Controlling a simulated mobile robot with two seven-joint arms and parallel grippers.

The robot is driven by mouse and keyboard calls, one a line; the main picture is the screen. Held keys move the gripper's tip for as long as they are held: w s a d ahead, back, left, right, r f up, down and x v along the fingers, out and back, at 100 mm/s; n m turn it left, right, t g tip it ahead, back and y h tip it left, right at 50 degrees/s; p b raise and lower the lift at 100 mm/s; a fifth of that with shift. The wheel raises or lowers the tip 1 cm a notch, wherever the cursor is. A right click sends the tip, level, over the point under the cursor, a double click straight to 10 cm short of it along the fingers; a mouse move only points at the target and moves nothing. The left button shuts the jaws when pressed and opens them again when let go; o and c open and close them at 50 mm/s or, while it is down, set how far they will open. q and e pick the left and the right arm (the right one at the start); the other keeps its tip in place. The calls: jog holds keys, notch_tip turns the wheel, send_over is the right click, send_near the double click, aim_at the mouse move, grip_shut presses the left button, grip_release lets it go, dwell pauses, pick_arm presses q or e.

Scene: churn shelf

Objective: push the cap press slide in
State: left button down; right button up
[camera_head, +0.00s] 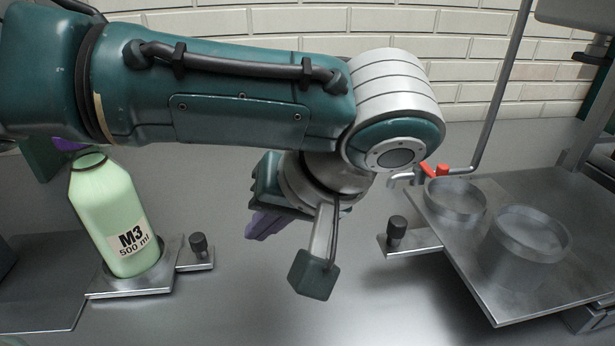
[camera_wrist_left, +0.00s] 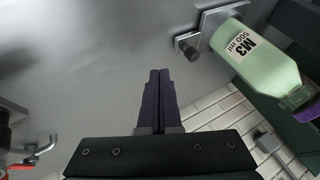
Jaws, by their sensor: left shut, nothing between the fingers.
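The cap press slide (camera_head: 192,262) is a metal plate with a black knob (camera_head: 198,243) at its right end. A pale green bottle marked M3 500 ml (camera_head: 103,205) stands in it. A purple cap (camera_head: 70,144) shows at the bottle's top. In the left wrist view the slide's knob (camera_wrist_left: 190,51) and the bottle (camera_wrist_left: 262,62) lie to the upper right of my fingers. My left gripper (camera_head: 262,226) has purple fingers, shut and empty, in the air right of the knob and apart from it. The fingers also show in the left wrist view (camera_wrist_left: 160,76). My right gripper is out of view.
At the right a metal tray (camera_head: 535,190) carries two round metal cups (camera_head: 525,250), with another black-knobbed plate (camera_head: 412,243) at its left. A tap with a red handle (camera_head: 436,170) stands behind. The steel counter (camera_head: 240,310) is bare between the stations. A brick wall closes the back.

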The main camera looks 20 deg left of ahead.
aim_at(210, 248)
pick_arm(q)
jog(key=x, duration=0.4)
jog(key=shift+b, duration=0.3)
jog(key=shift+s+a+r+p, duration=0.1)
jog(key=shift+s+a+p, duration=0.15)
jog(key=shift+a+p, duration=0.25)
jog(key=shift+s+a+r+p, duration=0.15)
jog(key=shift+s+a+p, duration=0.1)
jog(key=shift+a, duration=0.4)
jog(key=shift+s+a+f, duration=0.2)
jog(key=shift+s+a, duration=0.05)
jog(key=shift+a, duration=0.35)
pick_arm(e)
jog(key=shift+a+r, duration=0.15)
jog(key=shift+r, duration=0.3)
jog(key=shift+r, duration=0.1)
